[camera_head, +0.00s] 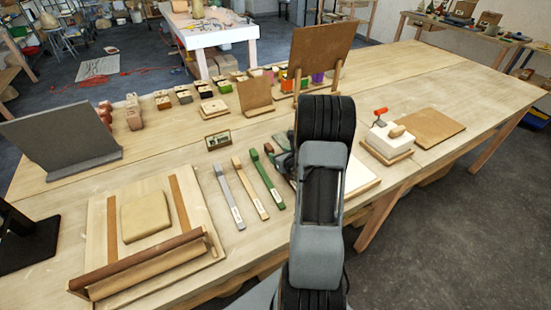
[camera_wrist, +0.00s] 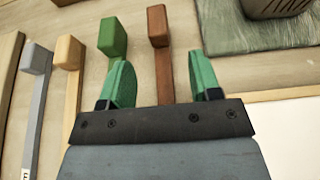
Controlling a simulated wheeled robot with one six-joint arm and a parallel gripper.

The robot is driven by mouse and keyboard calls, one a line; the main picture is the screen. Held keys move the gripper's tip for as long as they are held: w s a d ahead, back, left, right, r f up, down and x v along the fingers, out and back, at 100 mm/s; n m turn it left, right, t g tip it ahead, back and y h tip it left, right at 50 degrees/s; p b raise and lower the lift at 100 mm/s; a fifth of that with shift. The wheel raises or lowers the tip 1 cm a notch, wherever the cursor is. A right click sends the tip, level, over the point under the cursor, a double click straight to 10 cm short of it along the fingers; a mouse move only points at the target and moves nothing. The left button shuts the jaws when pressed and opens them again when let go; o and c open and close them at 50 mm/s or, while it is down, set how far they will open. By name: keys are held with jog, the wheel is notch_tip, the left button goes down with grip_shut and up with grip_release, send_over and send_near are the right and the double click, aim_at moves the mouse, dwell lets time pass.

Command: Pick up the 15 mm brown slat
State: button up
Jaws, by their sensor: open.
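The brown slat (camera_wrist: 159,75), with a raised block at its far end, lies on the table between the fingers of my gripper (camera_wrist: 163,72) in the wrist view.
A tan slat (camera_head: 250,189) and a grey slat (camera_head: 229,197) lie farther left. A board with a brown pad (camera_head: 146,216) is at the front left. A green board (camera_wrist: 262,30) with a dark object lies right of the brown slat. A white block (camera_head: 390,139) stands right of my arm.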

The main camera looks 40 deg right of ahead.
aim_at(272, 150)
jog(key=shift+p+x, duration=0.4)
jog(key=shift+x, duration=0.35)
jog(key=shift+p+x, duration=0.65)
jog(key=shift+x, duration=1.55)
jog(key=shift+r, duration=0.1)
grip_shut()
